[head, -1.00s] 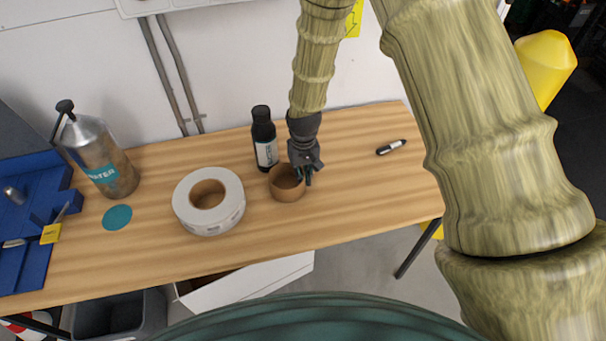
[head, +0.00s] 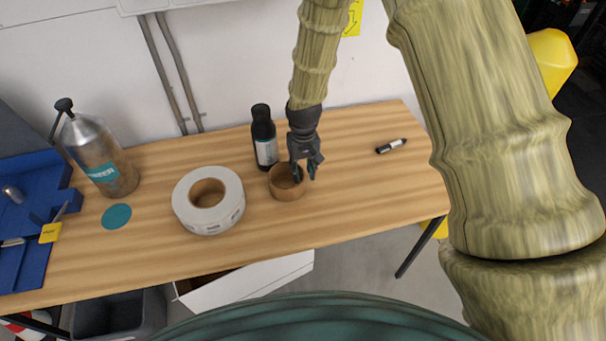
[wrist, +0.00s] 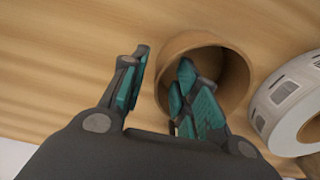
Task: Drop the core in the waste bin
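The core is a brown cardboard ring (head: 287,190) standing on the wooden table, right of the white label roll; it also shows in the wrist view (wrist: 237,77). My gripper (head: 304,172) is open just above the core's right side. In the wrist view my gripper (wrist: 160,90) has one finger over the core's opening and the other outside its wall, so the wall lies between them. I cannot tell whether either finger touches it. A dark grey bin (head: 153,312), likely the waste bin, stands on the floor below the table's front left, partly cut off.
The white label roll (head: 230,190) is close left of the core and a black bottle (head: 264,142) close behind it. A metal water bottle (head: 105,160) and blue rack (head: 30,190) stand far left. A marker (head: 391,146) lies right. The table's front centre is clear.

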